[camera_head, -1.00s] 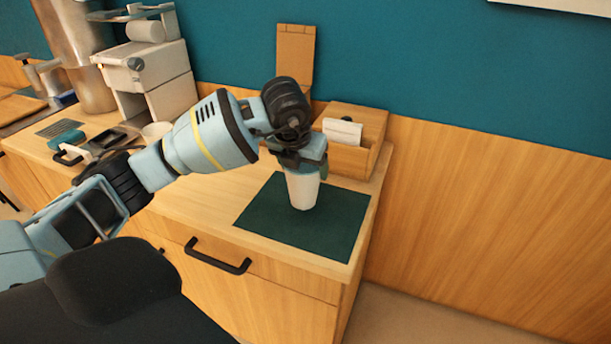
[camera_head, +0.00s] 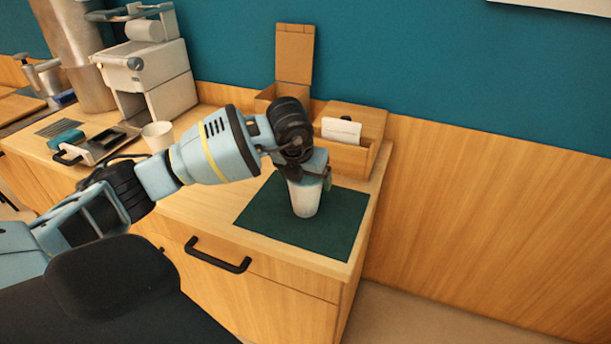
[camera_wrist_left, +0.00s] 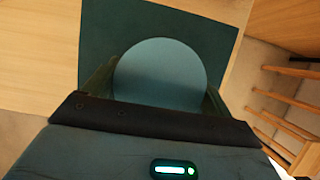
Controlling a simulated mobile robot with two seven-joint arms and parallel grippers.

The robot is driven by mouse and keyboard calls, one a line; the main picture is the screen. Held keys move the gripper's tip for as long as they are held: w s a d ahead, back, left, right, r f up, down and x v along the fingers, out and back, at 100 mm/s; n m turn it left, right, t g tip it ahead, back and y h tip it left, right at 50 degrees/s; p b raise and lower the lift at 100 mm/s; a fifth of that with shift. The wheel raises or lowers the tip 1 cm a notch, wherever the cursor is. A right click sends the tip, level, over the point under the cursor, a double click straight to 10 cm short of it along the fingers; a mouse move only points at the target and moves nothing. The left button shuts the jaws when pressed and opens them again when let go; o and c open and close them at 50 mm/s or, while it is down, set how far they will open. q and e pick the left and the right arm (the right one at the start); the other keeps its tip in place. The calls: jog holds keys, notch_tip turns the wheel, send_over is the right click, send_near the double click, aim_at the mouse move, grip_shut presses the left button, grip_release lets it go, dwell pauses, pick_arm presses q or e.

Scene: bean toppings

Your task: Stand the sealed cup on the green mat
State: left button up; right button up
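The sealed cup (camera_head: 305,199) is pale, with a flat lid, and looks upright over the middle of the green mat (camera_head: 262,219). Its base looks to be at the mat's surface, but I cannot be sure of contact. My left gripper (camera_head: 308,176) is at the cup's upper part, shut on it. In the left wrist view the round lid (camera_wrist_left: 160,72) fills the space between the two fingers, with no clear gap, over the mat (camera_wrist_left: 100,35). My right gripper is not in view.
A wooden box (camera_head: 350,158) with a white card stands behind the mat, beside an open cardboard box (camera_head: 294,60). A white cup (camera_head: 157,136) and a grinder-like machine (camera_head: 146,75) stand to the left. The counter ends just right of the mat.

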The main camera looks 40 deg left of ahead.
pick_arm(q)
jog(key=shift+o, duration=0.9)
jog(key=v, duration=1.2)
jog(key=shift+p, duration=0.35)
jog(key=shift+s+d, duration=0.1)
